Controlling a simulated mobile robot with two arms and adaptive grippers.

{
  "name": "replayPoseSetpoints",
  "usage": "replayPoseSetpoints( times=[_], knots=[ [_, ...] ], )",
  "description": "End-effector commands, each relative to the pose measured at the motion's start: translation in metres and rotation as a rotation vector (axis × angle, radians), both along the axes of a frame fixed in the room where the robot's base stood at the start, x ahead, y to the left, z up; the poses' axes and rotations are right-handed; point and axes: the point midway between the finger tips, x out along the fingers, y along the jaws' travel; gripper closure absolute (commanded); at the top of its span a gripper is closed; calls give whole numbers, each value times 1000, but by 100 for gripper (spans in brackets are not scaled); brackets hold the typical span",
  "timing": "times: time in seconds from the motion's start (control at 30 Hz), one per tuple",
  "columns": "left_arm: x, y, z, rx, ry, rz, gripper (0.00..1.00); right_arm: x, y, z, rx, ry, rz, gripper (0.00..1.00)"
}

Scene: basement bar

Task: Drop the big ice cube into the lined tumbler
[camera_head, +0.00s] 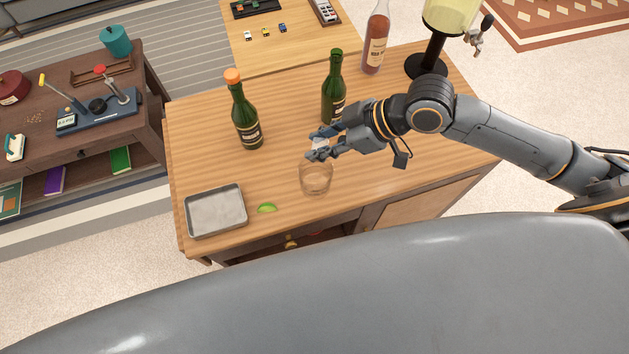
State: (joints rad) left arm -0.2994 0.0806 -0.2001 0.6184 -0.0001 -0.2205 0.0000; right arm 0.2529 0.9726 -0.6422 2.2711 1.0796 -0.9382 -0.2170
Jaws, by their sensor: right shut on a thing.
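The big ice cube (320,144) is a small pale block between the fingers of my right gripper (319,146). The gripper is shut on it and reaches in from the right, its fingers pointing left. The lined tumbler (316,179) is a clear, low glass standing upright on the wooden bar top. In the picture the gripper and cube appear just above the tumbler's rim, toward its far side. I cannot tell the exact height of the cube over the glass. The fingers hide part of the cube. My left gripper is not in view.
A metal tray (188,217) and a lime wedge (267,208) lie left of the tumbler. Green bottles (247,118) (333,90) stand behind it. A pink bottle (375,42) and a drink dispenser (433,50) stand at the back right. Bare wood (190,140) shows at the left.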

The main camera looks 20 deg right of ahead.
Motion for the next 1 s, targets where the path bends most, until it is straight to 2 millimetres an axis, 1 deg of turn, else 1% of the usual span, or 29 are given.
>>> replayPoseSetpoints(
  times=[0.03, 0.27, 0.3, 0.4, 0.77, 0.87, 1.0],
  knots=[
    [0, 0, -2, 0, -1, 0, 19, 0, 0, -2, 1, 0, 0, 92],
    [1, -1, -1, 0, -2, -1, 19, 0, 0, 0, 1, 0, 0, 92],
    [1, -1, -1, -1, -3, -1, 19, 0, 0, 0, 1, 0, 0, 63],
    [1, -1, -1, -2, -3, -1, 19, 0, 0, 0, 1, -1, 1, 44],
    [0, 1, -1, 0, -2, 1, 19, -1, -2, 1, -1, -1, 0, 44],
    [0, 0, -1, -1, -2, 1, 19, -3, -9, 8, -3, -2, -1, 44],
    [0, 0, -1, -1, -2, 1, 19, -12, -25, 24, -7, -1, -1, 44]
  ],
)
